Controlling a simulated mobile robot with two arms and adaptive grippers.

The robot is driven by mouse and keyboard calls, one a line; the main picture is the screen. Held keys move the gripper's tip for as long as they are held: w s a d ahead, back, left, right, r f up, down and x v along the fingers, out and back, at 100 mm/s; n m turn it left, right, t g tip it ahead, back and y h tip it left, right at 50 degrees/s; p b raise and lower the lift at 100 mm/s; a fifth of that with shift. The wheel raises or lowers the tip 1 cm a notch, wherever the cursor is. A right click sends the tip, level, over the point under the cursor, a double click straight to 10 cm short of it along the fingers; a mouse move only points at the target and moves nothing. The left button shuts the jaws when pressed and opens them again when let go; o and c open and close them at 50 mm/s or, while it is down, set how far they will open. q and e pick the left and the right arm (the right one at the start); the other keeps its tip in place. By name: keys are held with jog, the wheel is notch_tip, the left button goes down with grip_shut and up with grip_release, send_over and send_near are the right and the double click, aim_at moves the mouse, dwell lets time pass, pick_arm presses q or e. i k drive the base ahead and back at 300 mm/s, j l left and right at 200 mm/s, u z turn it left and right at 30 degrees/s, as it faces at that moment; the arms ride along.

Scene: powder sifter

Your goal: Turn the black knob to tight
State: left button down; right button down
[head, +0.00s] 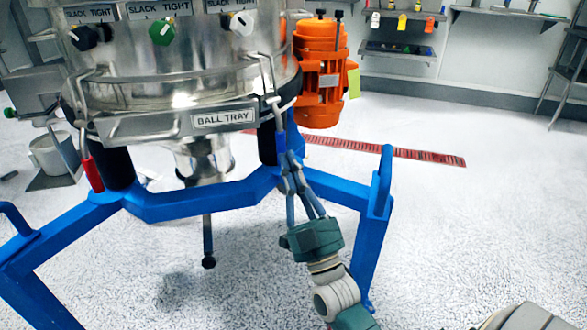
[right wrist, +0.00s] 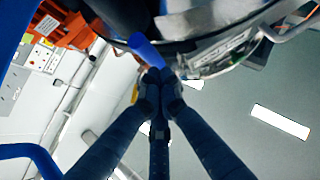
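The black knob (head: 84,37) is at the upper left of the steel sifter (head: 190,70) in the head view, under a SLACK TIGHT label (head: 90,13). It appears turned sideways; which word it points to is too small to tell. My right gripper (head: 288,160) is low on the sifter's right side, far from the black knob. Its fingers are drawn together on the lower end of a blue latch handle (head: 281,142). The blue handle also shows at the fingertips in the right wrist view (right wrist: 146,50). My left gripper is not in view.
A green knob (head: 162,32) and a white knob (head: 241,22) sit right of the black one. A red latch handle (head: 93,174) hangs at left. The blue frame (head: 200,200) surrounds the base. An orange motor (head: 320,75) stands at right. Open floor lies right.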

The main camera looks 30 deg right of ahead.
aim_at(83, 38)
jog(key=k+j, duration=0.15)
jog(key=k, duration=0.4)
jog(key=k+j, duration=0.15)
jog(key=k, duration=0.4)
